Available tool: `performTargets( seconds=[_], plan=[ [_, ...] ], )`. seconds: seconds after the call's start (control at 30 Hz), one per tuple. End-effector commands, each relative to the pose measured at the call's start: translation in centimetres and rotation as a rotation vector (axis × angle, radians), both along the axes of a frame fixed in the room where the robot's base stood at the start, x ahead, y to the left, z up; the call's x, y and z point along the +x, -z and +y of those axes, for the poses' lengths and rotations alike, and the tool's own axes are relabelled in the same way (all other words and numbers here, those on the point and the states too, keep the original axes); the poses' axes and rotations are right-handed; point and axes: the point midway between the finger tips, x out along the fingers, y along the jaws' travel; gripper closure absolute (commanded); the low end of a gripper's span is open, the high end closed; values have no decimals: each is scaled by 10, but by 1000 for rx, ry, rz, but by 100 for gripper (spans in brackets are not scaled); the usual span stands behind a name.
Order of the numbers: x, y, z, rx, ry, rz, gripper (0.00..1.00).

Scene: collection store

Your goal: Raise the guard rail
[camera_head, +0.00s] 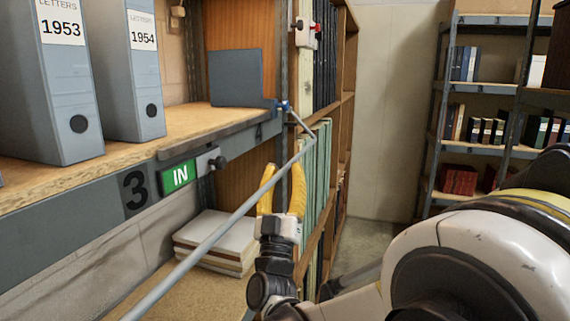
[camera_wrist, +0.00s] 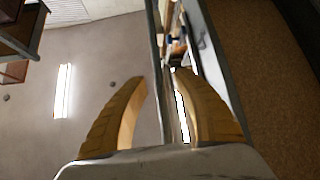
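The guard rail (camera_head: 215,240) is a thin grey bar in front of the shelf. It runs from the lower left to a bend at the right, where a short arm leads back to a blue-ended pivot (camera_head: 285,106) on the shelf post. My gripper (camera_head: 283,172) is open, its two yellow fingers pointing up at the rail near the bend. In the wrist view a grey bar, apparently the rail (camera_wrist: 155,45), runs between the spread fingers (camera_wrist: 160,78). I cannot tell whether either finger touches it.
The shelf (camera_head: 160,140) holds grey letter binders (camera_head: 125,70) and a blue-grey box (camera_head: 236,77). A red-knobbed fitting (camera_head: 305,26) is on the post above. Papers (camera_head: 217,240) lie below.

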Motion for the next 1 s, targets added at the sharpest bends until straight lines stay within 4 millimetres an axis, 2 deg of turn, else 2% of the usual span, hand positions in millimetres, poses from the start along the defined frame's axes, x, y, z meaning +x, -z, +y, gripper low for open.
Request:
performTargets(
  seconds=[0.37,0.4,0.47,0.5,1.0],
  plan=[
    [5,-4,-1,0,0,0,68],
    [5,-4,-1,0,0,0,80],
    [5,-4,-1,0,0,0,98],
    [5,-4,-1,0,0,0,100],
    [4,-9,5,-33,-1,11,100]
  ],
)
